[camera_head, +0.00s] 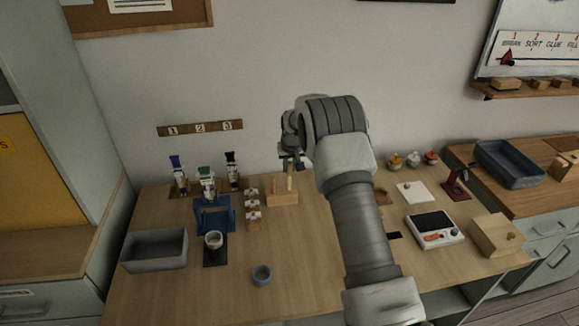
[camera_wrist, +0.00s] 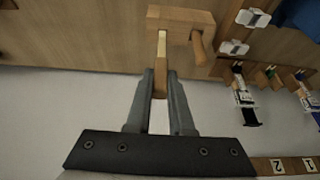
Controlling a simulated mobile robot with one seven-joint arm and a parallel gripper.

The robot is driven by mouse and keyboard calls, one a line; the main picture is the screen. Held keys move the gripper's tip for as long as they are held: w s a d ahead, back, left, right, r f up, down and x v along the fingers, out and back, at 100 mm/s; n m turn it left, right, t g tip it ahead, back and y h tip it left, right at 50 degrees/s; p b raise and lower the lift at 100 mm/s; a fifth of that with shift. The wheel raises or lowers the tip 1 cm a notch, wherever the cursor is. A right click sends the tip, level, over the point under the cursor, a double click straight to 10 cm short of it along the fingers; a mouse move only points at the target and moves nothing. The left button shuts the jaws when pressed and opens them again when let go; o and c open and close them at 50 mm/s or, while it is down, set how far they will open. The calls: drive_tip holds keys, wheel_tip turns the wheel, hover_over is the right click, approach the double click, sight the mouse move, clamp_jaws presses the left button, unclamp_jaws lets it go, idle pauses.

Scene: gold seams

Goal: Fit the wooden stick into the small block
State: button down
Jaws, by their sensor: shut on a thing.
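My gripper (camera_wrist: 160,76) is shut on the wooden stick (camera_wrist: 161,58), which sits between its two fingers and points away from the wrist. The far part of the stick is paler and overlaps the edge of the small wooden block (camera_wrist: 180,17) in the wrist view. I cannot tell whether its end is in the block or only in front of it. A short round peg (camera_wrist: 200,48) sticks out of the block beside the stick. In the head view the block (camera_head: 283,199) stands on the table near the wall, under my gripper (camera_head: 293,163), with the stick (camera_head: 290,180) roughly upright above it.
Small wooden blocks with white tops (camera_head: 253,210) stand just left of the block. A blue stand (camera_head: 213,215), several bottles and a grey tray (camera_head: 154,249) are further left. A scale (camera_head: 435,230) is to the right. The wall is close behind.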

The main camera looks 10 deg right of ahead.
sight(290, 172)
drive_tip(key=shift+f+b, duration=1.85)
drive_tip(key=shift+f, duration=0.2)
idle(0.9)
drive_tip(key=c, duration=0.7)
unclamp_jaws()
drive_tip(key=shift+p+v, duration=0.85)
drive_tip(key=shift+v, duration=1.65)
drive_tip(key=v, duration=1.7)
drive_tip(key=shift+r, duration=0.25)
